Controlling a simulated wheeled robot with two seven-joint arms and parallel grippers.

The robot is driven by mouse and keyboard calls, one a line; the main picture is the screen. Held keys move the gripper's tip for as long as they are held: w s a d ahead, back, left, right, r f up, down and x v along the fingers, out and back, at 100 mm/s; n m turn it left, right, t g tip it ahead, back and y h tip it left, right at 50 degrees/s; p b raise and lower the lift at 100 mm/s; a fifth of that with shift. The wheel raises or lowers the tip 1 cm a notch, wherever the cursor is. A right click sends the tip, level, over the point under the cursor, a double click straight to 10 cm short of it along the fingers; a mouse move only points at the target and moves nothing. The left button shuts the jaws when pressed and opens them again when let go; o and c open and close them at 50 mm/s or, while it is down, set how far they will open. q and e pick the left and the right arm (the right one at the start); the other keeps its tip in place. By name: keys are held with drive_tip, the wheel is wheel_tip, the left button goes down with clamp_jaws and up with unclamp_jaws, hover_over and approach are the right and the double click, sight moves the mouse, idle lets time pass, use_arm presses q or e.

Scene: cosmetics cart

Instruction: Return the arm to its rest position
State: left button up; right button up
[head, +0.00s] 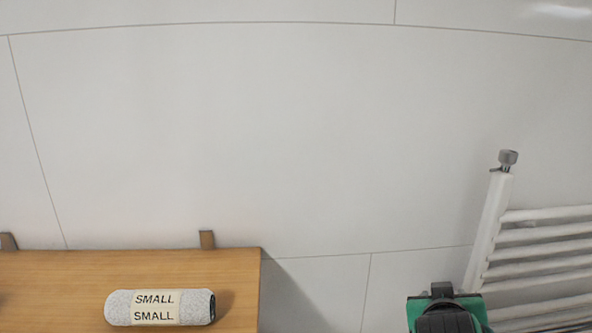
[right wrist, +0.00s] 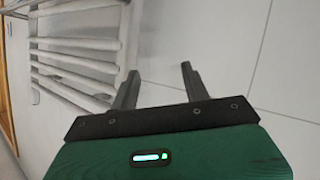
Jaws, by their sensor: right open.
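My right gripper (right wrist: 158,88) shows in the right wrist view with its two dark fingers spread apart and nothing between them. In the head view, part of my right arm or gripper (head: 446,312), green and black, shows at the bottom right, in front of the floor and wall; its fingertips cannot be made out there. My left gripper is not in view.
A wooden shelf (head: 60,285) is at the lower left, with a rolled grey towel (head: 109,306) labelled SMALL on it. A white towel radiator (head: 487,235) stands at the right; it also shows in the right wrist view (right wrist: 75,45). The wall between is bare.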

drive_tip(key=s+f+n+g+y, duration=0.1)
drive_tip(key=s+f, duration=0.2)
drive_tip(key=f, duration=0.3)
drive_tip(key=s+a+f+n+g+y, duration=0.1)
drive_tip(key=s+f, duration=0.1)
drive_tip(key=f, duration=0.4)
drive_tip(key=s+f+n+g+y, duration=0.1)
drive_tip(key=s+f+g, duration=0.15)
drive_tip(key=f, duration=0.35)
drive_tip(key=s+a+f+g+y, duration=0.2)
drive_tip(key=s+f+g+y, duration=0.15)
drive_tip(key=s+f, duration=1.2)
wheel_tip(320, 180, down, 26)
drive_tip(key=n+g, duration=0.1)
drive_tip(key=s+d+f+g, duration=0.1)
drive_tip(key=s+d+f, duration=0.2)
drive_tip(key=s+f, duration=1.7)
wheel_tip(320, 180, down, 3)
drive_tip(key=shift+s+r, duration=0.15)
drive_tip(key=shift+s, duration=0.25)
drive_tip(key=shift+d, duration=0.1)
drive_tip(key=shift+c, duration=1.1)
drive_tip(key=shift+s, duration=0.1)
